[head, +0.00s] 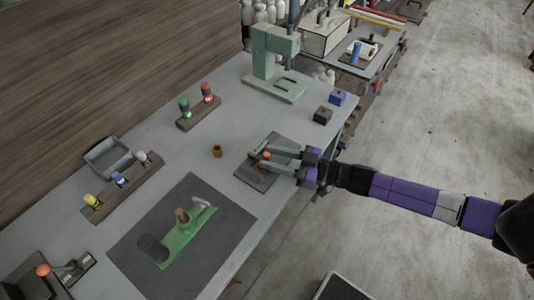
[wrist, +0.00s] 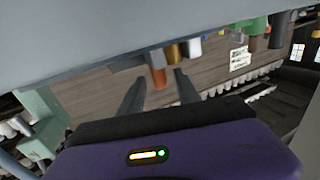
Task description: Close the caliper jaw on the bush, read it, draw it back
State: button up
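A dark plate (head: 254,176) near the table's right edge carries a small fixture with a pale green part and an orange knob (head: 267,155). I take this for the caliper; its jaw and scale are too small to read. My gripper (head: 268,149) reaches in from the right, low over the plate, its fingers apart on either side of the knob. In the wrist view the orange knob (wrist: 158,77) stands between the open fingers (wrist: 157,90), with gaps showing. A small brass ring-like piece (head: 217,151), perhaps the bush, stands left of the plate.
A dark mat (head: 235,225) with a green fixture (head: 190,235) lies in front left. A green press (head: 273,60) stands behind, near dark and blue blocks (head: 337,97). Racks with coloured pieces (head: 122,187) line the left. Bare table surrounds the brass piece.

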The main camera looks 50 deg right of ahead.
jog(key=shift+x, duration=0.85)
grip_shut()
dwell(0.8)
